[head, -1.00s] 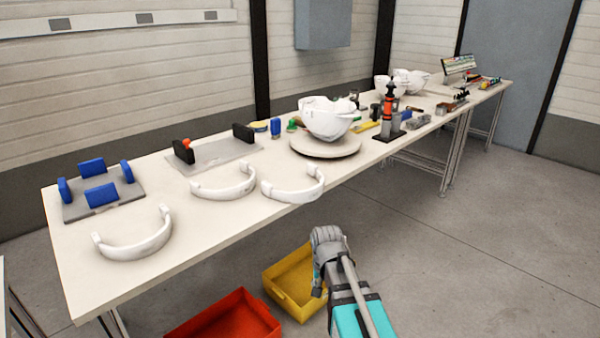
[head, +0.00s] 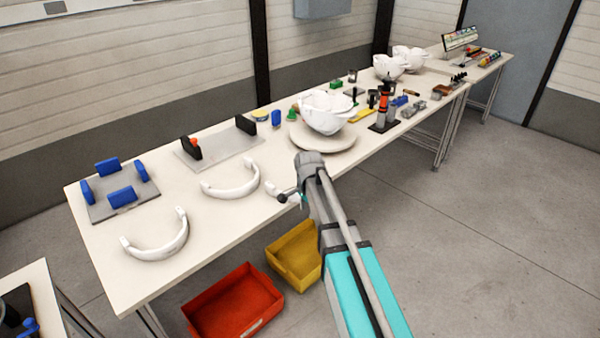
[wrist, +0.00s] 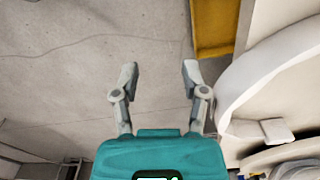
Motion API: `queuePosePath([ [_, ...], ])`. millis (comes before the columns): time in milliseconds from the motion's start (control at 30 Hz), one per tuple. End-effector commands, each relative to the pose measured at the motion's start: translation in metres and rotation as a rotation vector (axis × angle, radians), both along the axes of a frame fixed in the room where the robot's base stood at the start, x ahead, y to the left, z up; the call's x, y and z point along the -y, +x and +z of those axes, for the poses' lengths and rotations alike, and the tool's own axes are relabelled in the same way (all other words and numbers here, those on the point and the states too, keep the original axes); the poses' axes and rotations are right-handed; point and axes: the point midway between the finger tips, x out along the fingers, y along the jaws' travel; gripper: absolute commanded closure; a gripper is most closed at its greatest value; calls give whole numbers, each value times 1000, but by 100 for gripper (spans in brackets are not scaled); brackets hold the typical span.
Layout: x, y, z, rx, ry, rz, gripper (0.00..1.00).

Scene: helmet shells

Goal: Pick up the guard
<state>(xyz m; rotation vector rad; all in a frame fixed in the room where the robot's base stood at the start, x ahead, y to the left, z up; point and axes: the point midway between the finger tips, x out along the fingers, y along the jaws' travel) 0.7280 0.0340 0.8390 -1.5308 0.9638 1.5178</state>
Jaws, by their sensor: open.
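Two white curved guards lie on the table in the head view, one at the front left (head: 157,247) and one near the middle (head: 232,188). A third guard (head: 276,187) lies right of them, mostly hidden behind my arm. My gripper (head: 288,194) is at the table's front edge beside this third guard. In the wrist view my gripper (wrist: 159,73) is open with nothing between its fingers. A large white curved band, apparently the third guard (wrist: 270,70), is close on the right, apart from the fingers.
A white helmet shell (head: 325,112) sits on a round stand (head: 323,143) behind my arm. A blue-block fixture (head: 128,205) and a black-ended fixture (head: 222,148) stand along the table (head: 105,260). Red (head: 235,302) and yellow (head: 297,254) bins are below the front edge.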

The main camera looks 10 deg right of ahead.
Motion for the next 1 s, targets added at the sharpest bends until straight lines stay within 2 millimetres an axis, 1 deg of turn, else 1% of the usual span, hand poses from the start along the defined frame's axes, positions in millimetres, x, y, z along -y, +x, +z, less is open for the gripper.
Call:
queuePosePath([
  [33,-2,10,22,0,0,-35,43],
  [300,-11,44,76,2,2,-234,43],
  [500,-17,65,110,3,3,-369,43],
  [600,-20,73,122,3,4,-420,43],
  [700,-22,78,129,3,4,-455,43],
  [833,-23,81,132,4,5,-479,43],
  [1000,-23,81,131,4,5,-485,43],
])
